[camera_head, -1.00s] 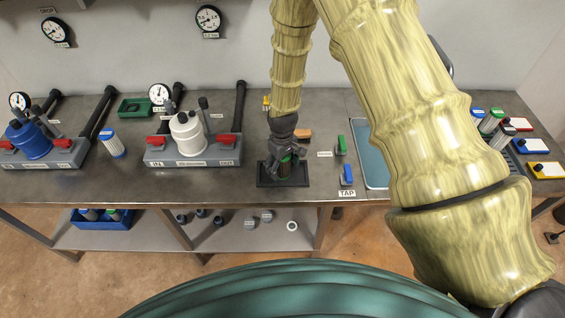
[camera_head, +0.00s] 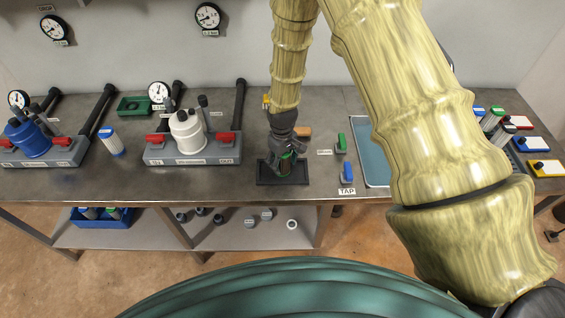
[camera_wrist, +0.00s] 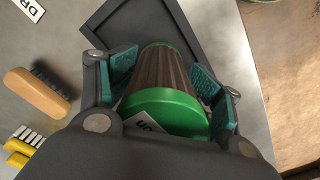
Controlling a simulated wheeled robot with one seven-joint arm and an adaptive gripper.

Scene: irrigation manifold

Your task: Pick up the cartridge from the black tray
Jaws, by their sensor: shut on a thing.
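The cartridge (camera_wrist: 165,92) has a dark brown ribbed body and a green end cap with a partly visible white label. In the wrist view it lies between the teal pads of my gripper (camera_wrist: 172,85), which is shut on it. The black tray (camera_wrist: 112,18) is just beyond the cartridge's far end; I cannot tell if the two still touch. In the head view my gripper (camera_head: 284,165) is over the black tray (camera_head: 262,181), and it hides most of the cartridge, with only a bit of green showing.
A wooden-handled brush (camera_wrist: 37,93) and a yellow-and-white item (camera_wrist: 22,147) lie beside the tray. A grey manifold with a white housing (camera_head: 187,135) stands to the left.

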